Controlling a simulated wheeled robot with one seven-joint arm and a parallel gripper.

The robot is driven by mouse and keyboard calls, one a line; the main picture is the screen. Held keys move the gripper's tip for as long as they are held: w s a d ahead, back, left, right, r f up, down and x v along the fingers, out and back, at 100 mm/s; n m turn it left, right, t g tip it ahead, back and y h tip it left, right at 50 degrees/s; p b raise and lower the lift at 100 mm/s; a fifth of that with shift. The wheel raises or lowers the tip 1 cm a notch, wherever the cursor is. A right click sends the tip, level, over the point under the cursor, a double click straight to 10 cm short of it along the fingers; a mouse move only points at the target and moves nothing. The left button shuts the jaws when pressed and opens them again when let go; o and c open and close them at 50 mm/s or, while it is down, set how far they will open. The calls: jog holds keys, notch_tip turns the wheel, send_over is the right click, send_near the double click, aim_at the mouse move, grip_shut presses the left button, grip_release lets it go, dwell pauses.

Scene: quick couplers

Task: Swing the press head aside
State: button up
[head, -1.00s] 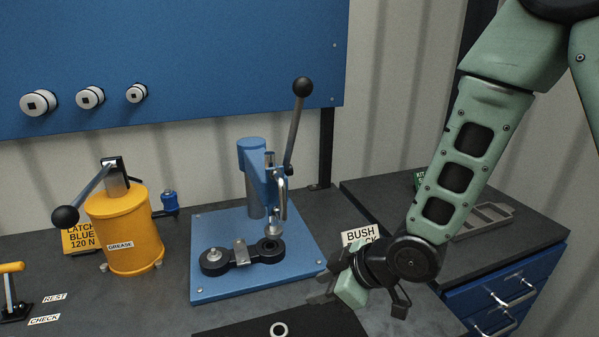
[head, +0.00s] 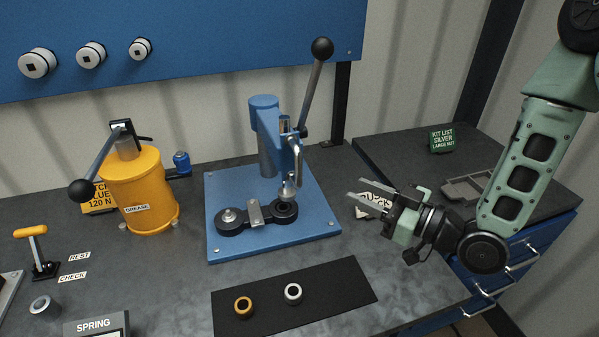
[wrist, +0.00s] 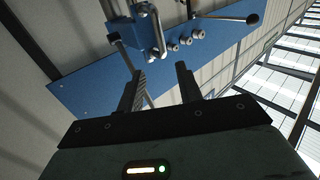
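The blue press (head: 264,130) stands on a blue base plate (head: 225,190). Its press head (head: 268,122) sits over the right end of a black two-ring link (head: 240,220). A silver loop handle (head: 297,158) is on the head's right side, and a lever with a black knob (head: 321,48) slants up and right. My gripper (head: 356,188) is right of the press, apart from it, with its fingers pointing left toward it. In the wrist view, my gripper (wrist: 160,75) has its fingers apart with nothing gripped, and the loop handle (wrist: 156,32) shows beyond them.
A yellow grease pot (head: 138,192) with a lever stands left of the press. A black mat (head: 345,285) with two rings lies in front. A label partly hidden by my gripper is at the right. A side bench (head: 400,150) stands behind my arm.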

aim_at(298, 166)
jog(key=shift+x, duration=7.8)
jog(key=shift+s, duration=0.1)
grip_shut()
